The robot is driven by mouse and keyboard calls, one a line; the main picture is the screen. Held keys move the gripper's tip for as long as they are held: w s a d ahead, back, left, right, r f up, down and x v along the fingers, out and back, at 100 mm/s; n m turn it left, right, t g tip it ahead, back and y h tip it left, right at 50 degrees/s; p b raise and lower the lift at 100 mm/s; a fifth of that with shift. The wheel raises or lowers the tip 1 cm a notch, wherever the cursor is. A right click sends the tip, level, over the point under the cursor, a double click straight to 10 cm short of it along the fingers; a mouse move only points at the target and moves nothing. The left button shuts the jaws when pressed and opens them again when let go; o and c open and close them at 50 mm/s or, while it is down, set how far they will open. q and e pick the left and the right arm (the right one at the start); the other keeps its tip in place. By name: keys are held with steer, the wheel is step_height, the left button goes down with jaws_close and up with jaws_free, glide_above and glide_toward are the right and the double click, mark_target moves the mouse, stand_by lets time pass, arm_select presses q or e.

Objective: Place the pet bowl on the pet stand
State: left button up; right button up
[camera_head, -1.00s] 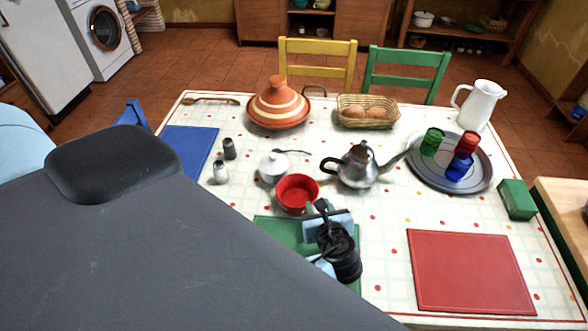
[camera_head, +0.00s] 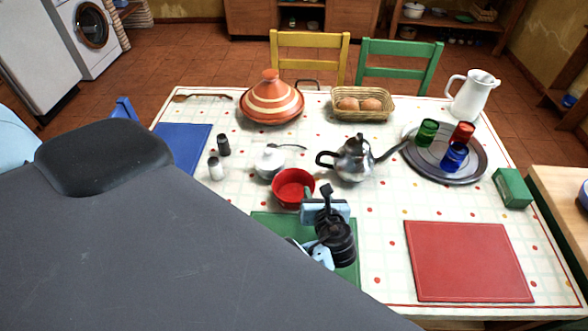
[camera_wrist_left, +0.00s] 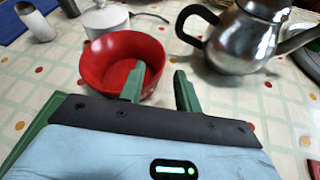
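A red bowl (camera_head: 294,190), seemingly the pet bowl, stands upright on the patterned table, left of the metal teapot. It also shows in the left wrist view (camera_wrist_left: 118,62). My left gripper (camera_wrist_left: 160,72) is open, with its two green fingers apart at the bowl's near right side. One finger overlaps the bowl's opening and the other is outside its right rim. I cannot tell whether the first finger is inside the bowl or above it. In the head view the left gripper (camera_head: 317,194) is just right of the bowl. I see no pet stand. My right gripper is not in view.
The teapot (camera_head: 355,160) stands close to the right and the white sugar bowl (camera_head: 268,162) just behind. Salt and pepper shakers (camera_head: 220,158) are to the left. A green placemat (camera_head: 270,225) lies beneath my arm. The red placemat (camera_head: 468,262) is bare.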

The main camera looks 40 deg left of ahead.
mark_target(314, 189)
arm_select(q)
steer(key=x, duration=0.4)
steer(key=shift+w+a+f, duration=0.15)
steer(key=shift+w+a, duration=0.05)
steer(key=shift+a, duration=0.05)
jaws_close()
